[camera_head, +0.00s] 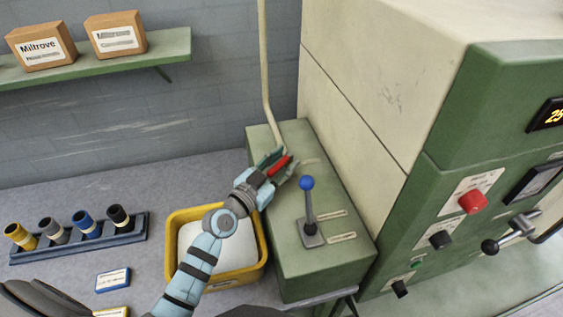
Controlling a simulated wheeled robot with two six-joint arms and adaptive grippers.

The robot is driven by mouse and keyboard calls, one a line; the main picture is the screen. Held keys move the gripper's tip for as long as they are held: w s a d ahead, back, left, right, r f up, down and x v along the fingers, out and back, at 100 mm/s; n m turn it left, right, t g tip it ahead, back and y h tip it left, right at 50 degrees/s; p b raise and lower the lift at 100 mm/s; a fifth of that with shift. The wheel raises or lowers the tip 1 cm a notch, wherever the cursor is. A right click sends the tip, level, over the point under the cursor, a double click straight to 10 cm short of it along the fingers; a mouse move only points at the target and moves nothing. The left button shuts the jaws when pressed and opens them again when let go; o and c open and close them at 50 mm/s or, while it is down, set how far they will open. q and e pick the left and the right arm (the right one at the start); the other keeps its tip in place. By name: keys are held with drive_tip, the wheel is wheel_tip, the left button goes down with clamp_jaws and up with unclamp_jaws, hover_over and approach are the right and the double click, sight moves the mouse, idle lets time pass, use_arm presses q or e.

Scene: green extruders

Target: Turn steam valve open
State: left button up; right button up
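The red valve handle (280,165) shows as a short red bar at the back of the green box, near the foot of the pale upright pipe (265,70). My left gripper (281,164) reaches over the box, with one finger on each side of the red bar. The fingers lie close along it and appear shut on it. They hide its base and part of its length. My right gripper is not in view.
A blue-knobbed lever (308,205) stands upright on the green box (335,262), right of my gripper. A yellow bin (262,262) stands beside the box, under my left forearm. The large machine (400,60) rises close on the right, with a red button (473,202).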

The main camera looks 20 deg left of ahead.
use_arm(q)
drive_tip(key=v, duration=1.2)
